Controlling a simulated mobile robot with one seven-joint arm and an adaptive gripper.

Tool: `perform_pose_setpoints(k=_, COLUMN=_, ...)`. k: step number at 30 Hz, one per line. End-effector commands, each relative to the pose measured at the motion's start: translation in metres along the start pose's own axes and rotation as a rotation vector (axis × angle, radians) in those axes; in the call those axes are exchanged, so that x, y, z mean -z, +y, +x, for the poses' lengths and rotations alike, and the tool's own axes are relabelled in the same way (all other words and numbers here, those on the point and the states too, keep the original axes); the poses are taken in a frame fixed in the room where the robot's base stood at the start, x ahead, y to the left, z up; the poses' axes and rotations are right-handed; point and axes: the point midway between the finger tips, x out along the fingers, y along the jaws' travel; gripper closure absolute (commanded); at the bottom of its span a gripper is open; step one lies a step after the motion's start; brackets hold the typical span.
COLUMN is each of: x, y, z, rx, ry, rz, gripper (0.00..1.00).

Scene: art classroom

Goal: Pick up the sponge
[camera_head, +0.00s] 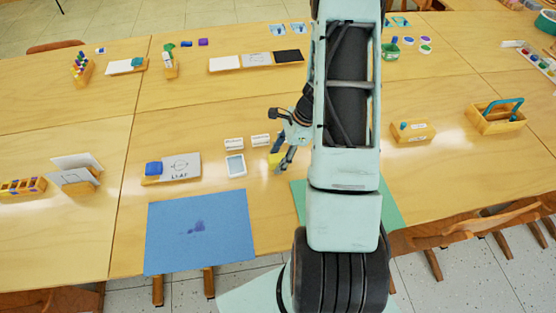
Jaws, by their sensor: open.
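A small yellow block (274,160), which looks like a sponge, sits on the table (225,125) near the middle of the view. My gripper (283,154) is open right at this block, with its fingers pointing down and partly covering it. I cannot tell whether the fingers touch the block or stand around it. My arm comes in from the front right and hides the table behind it.
A white-framed tile (236,165) and two small white blocks (234,144) lie just left of my gripper. A blue mat (199,230) lies front left, and a green mat (391,208) is partly under my arm. A wooden caddy (497,117) stands at right.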

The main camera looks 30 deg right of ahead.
Motion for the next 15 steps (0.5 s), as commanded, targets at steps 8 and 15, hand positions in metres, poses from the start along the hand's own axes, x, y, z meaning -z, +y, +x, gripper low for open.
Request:
perform_pose_setpoints(k=8, x=0.0, y=-0.0005, z=0.0037, rx=0.001, ry=0.0, rz=-0.001, gripper=0.51)
perform_pose_setpoints(k=15, x=0.0001, y=-0.0005, z=0.0035, rx=0.001, ry=0.0, rz=-0.001, gripper=0.76)
